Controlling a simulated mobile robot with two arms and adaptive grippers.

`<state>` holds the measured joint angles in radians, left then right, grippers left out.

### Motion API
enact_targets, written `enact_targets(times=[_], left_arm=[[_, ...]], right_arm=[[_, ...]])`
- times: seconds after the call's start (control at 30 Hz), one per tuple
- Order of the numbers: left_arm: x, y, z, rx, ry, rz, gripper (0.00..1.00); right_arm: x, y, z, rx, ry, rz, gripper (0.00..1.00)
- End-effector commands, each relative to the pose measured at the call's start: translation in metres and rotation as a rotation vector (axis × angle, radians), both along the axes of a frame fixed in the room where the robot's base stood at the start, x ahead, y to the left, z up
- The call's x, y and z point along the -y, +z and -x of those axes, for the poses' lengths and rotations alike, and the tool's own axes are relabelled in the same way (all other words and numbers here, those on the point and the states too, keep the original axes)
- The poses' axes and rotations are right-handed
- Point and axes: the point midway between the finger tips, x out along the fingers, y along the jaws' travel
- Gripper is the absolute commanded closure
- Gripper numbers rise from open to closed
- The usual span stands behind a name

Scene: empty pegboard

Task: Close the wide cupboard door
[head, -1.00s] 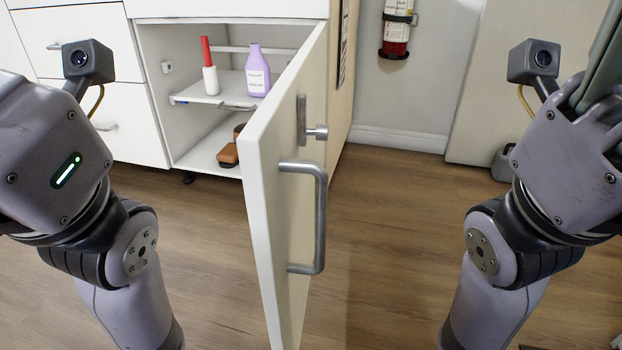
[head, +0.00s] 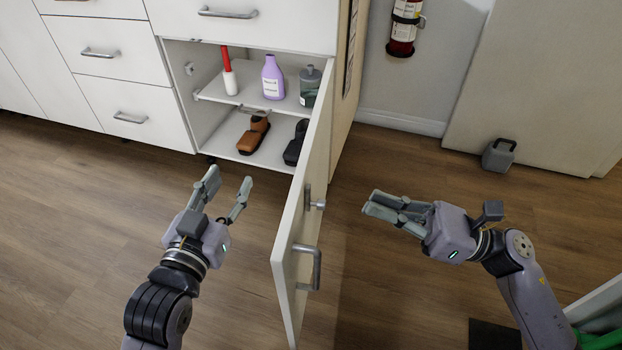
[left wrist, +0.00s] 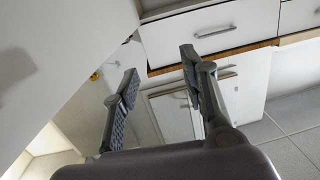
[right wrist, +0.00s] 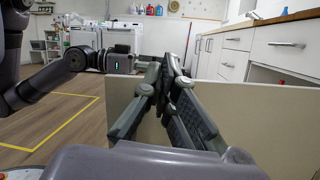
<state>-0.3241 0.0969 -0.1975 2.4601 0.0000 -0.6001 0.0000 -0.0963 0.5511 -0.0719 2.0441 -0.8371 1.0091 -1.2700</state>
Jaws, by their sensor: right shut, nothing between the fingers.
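The wide cupboard door (head: 309,180) is white and stands wide open in the head view, swung out toward me. It has a grey bar handle (head: 314,268) and a small latch (head: 316,205) on its right face. My left gripper (head: 231,188) is open and empty, to the left of the door and in front of the cupboard opening. My right gripper (head: 368,204) is shut and empty, to the right of the door's handle face and apart from it. The right wrist view shows its fingers together (right wrist: 170,62) before the pale door panel (right wrist: 255,125).
Inside the cupboard are a red-and-white bottle (head: 229,72), a purple bottle (head: 272,78), a grey-green bottle (head: 310,86), brown shoes (head: 253,133) and black shoes (head: 293,148). A fire extinguisher (head: 404,28) hangs on the wall.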

Motion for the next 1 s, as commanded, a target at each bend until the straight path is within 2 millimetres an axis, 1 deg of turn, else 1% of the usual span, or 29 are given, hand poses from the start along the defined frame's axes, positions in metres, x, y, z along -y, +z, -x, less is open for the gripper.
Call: enact_targets(times=[0.03, 0.1, 0.2, 0.3, 0.37, 0.47, 0.57, 0.8, 1.0], left_arm=[[-0.003, -0.002, 0.011, -0.094, 0.004, -0.016, 0.6], [-0.006, -0.021, 0.024, -0.193, 0.008, -0.033, 0.6], [-0.009, -0.04, 0.04, -0.291, 0.012, -0.049, 0.6], [-0.011, -0.05, 0.047, -0.335, 0.013, -0.057, 0.6], [-0.011, -0.053, 0.049, -0.343, 0.013, -0.059, 0.6], [-0.011, -0.054, 0.049, -0.34, 0.012, -0.058, 0.6], [-0.011, -0.053, 0.048, -0.335, 0.012, -0.057, 0.6], [-0.011, -0.053, 0.048, -0.338, 0.012, -0.058, 0.6], [-0.011, -0.054, 0.048, -0.342, 0.013, -0.059, 0.6]], right_arm=[[0.008, 0.0, 0.005, 0.014, -0.01, 0.082, 1.0], [0.016, -0.019, 0.013, 0.044, -0.01, 0.177, 1.0], [0.026, -0.038, 0.022, 0.075, -0.002, 0.266, 1.0], [0.03, -0.048, 0.027, 0.092, 0.004, 0.307, 1.0], [0.028, -0.051, 0.028, 0.097, 0.006, 0.313, 1.0], [0.018, -0.052, 0.026, 0.1, 0.007, 0.313, 1.0], [0.001, -0.051, 0.023, 0.101, 0.007, 0.31, 1.0], [-0.05, -0.05, 0.013, 0.101, 0.006, 0.307, 1.0], [-0.086, -0.05, 0.007, 0.099, 0.006, 0.308, 1.0]])
